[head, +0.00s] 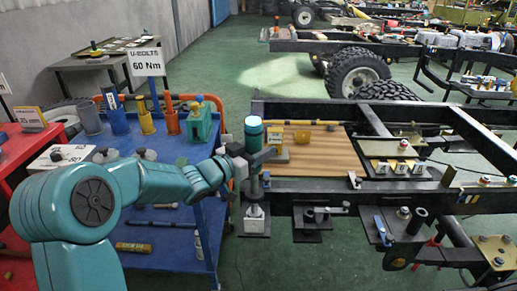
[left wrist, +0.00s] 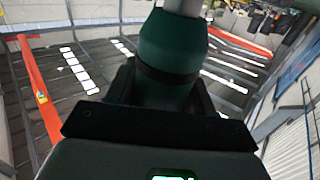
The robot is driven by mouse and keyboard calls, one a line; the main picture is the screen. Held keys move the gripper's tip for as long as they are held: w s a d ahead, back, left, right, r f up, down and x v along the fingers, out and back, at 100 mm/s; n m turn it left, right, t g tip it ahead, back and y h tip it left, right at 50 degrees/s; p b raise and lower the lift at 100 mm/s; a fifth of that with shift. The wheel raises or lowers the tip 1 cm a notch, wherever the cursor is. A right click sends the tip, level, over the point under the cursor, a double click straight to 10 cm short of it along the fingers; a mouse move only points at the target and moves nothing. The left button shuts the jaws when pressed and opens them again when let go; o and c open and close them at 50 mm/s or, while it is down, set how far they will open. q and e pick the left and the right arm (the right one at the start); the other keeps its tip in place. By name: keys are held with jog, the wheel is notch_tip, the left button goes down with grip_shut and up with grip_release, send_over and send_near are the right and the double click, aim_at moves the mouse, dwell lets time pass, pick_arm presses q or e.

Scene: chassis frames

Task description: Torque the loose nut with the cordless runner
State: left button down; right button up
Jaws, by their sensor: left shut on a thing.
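My left gripper (head: 250,158) is shut on a teal cordless runner (head: 253,128), which stands upright in the jaws with a lighter blue top. In the left wrist view the runner's teal body (left wrist: 170,48) fills the space between the dark jaws. Its lower end points down at a pale block on a dark plate (head: 254,222) by the near chassis rail. I cannot tell whether it touches anything there. Other small plates with hardware sit along the rail, one with a blue-handled part (head: 381,230). I cannot tell which nut is loose. My right gripper is not in view.
A blue tool cart (head: 180,245) with coloured holders stands left of the chassis. A sign (head: 147,60) reads "U-BOLTS 60 Nm".

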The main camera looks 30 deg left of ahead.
aim_at(258, 121)
pick_arm(q)
jog(key=shift+f, duration=0.15)
dwell(0.3)
jog(key=shift+r+p, duration=1.2)
jog(key=shift+r, duration=0.5)
notch_tip(258, 121, up, 5)
jog(key=p, duration=0.4)
jog(key=shift+r, duration=0.1)
